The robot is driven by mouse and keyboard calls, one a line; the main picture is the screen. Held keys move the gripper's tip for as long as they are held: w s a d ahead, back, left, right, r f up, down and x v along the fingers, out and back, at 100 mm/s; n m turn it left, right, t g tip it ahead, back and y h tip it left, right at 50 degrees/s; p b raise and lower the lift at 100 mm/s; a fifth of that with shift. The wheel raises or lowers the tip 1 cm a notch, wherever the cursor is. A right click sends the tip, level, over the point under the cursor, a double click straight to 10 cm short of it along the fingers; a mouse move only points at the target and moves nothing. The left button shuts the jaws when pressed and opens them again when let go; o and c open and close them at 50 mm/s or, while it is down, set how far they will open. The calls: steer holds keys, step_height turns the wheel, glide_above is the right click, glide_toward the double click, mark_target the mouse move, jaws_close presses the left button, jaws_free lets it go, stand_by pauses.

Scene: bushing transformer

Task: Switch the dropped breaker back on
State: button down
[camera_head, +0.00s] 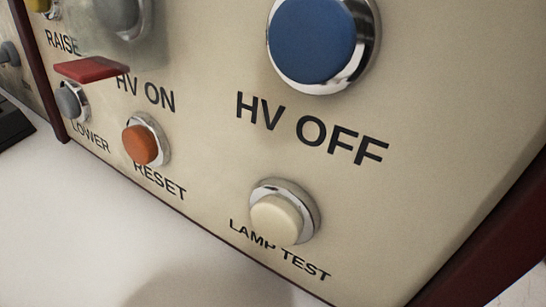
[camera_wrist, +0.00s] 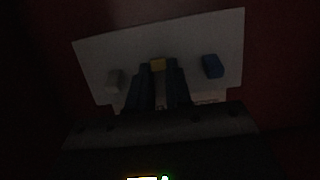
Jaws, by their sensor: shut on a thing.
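The wrist view is very dark. The fingers and gripper body hide the lower middle of the plate. My gripper does not show in the head view.
The head view shows a cream panel (camera_head: 210,60) with a blue HV OFF button (camera_head: 312,38), an orange RESET button (camera_head: 139,145), a white LAMP TEST button (camera_head: 277,220) and a red flap (camera_head: 90,69). Dark red surfaces surround the plate in the wrist view.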

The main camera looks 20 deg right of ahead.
steer(key=shift+r+g+y+p, duration=0.3)
steer(key=shift+y+p, duration=0.1)
steer(key=shift+y, duration=0.1)
steer(key=c, duration=1)
jaws_free()
steer(key=shift+c, duration=0.2)
steer(key=p+v, duration=0.1)
steer(key=v, duration=0.6)
steer(key=shift+s+a+p, duration=0.2)
steer(key=shift+a+p, duration=0.05)
steer(key=shift+p, duration=0.1)
